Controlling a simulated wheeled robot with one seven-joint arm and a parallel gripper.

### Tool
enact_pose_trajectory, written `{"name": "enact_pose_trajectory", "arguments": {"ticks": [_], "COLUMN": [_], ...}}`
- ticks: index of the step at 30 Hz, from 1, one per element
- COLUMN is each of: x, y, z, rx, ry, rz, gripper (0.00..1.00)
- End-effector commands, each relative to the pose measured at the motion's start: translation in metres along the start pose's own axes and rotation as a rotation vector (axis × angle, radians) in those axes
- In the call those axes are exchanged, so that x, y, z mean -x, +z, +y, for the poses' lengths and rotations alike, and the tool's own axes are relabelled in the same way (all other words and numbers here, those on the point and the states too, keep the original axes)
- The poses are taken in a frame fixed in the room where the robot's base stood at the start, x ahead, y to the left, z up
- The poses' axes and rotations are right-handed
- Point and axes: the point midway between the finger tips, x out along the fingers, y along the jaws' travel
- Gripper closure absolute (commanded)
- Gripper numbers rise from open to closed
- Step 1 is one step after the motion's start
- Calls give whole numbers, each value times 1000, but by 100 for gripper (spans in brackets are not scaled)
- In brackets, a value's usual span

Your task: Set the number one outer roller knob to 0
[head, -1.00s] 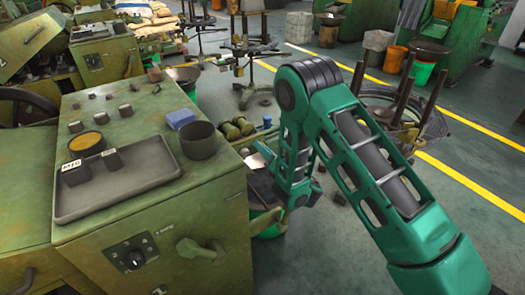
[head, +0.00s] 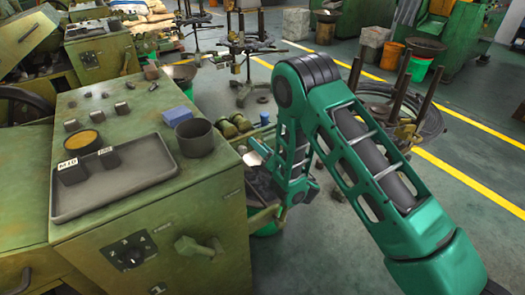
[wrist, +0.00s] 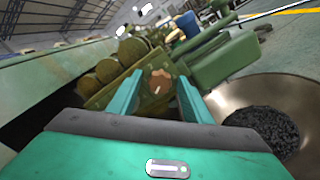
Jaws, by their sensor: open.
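A black rotary knob (head: 132,257) sits on a dark plate with white marks, on the front face of the green machine cabinet (head: 215,215). The marks are too small for me to read its setting surely. In the head view my arm hangs to the right of the cabinet, well away from the knob.
A grey tray (head: 120,185) with two small labelled blocks lies on the cabinet top, beside a dark cup (head: 195,138) and a blue block (head: 177,116). A green handle (head: 200,249) juts out right of the knob. In the wrist view, a bowl of dark bits (wrist: 265,125) is at right.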

Motion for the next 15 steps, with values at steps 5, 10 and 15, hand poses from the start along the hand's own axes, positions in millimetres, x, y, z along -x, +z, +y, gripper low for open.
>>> {"name": "enact_pose_trajectory", "arguments": {"ticks": [5,10,15], "x": [11,33,64], "y": [1,2,0], "z": [-2,-2,-2], "rx": [-2,-3,-4], "ry": [-4,-5,-5], "rz": [-1,-2,1], "gripper": [55,55,55]}}
